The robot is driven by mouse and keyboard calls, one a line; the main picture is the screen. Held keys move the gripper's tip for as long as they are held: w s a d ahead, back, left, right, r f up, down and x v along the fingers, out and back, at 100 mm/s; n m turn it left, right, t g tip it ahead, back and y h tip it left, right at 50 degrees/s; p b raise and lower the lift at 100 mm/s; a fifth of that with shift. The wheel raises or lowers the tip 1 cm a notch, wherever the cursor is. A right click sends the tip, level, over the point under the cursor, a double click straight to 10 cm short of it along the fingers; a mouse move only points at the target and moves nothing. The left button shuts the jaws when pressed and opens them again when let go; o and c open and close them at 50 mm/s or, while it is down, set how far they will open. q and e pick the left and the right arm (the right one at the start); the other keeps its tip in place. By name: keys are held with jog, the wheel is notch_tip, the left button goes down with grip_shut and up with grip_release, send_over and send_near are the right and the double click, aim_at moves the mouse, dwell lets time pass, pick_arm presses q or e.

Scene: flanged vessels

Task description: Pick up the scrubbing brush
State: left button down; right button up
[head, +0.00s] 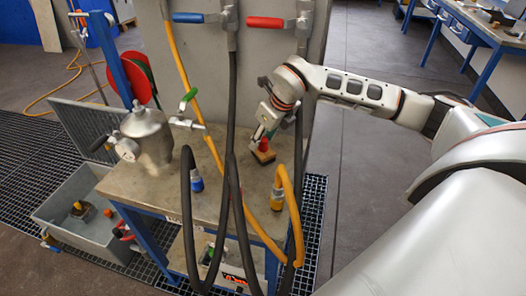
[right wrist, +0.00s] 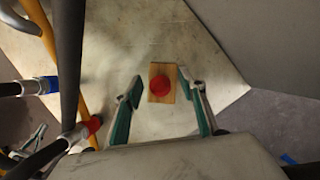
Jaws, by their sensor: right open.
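The scrubbing brush, a small wooden block with a round red knob, lies on the bench top near its right side in the head view (head: 264,156). It also shows in the right wrist view (right wrist: 157,97), knob facing the camera. My right gripper (head: 260,138) points down over the brush in the head view and partly hides it. In the right wrist view its two green-lined fingers (right wrist: 161,82) are spread, one on each side of the brush, with gaps showing. It holds nothing. My left gripper is in neither view.
Black hoses (head: 233,110) and a yellow hose (head: 188,75) hang in front of the bench (head: 222,202). A metal vessel (head: 147,135) stands at the left of the bench top. A grey panel rises behind. An open grey crate (head: 60,230) stands on the floor grating at left.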

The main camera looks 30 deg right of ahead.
grip_shut()
notch_tip(320, 180, up, 10)
jog(key=shift+p, duration=0.4)
dwell(0.3)
jog(key=c, duration=1)
grip_release()
jog(key=shift+c, duration=0.2)
jog(key=shift+f, duration=0.1)
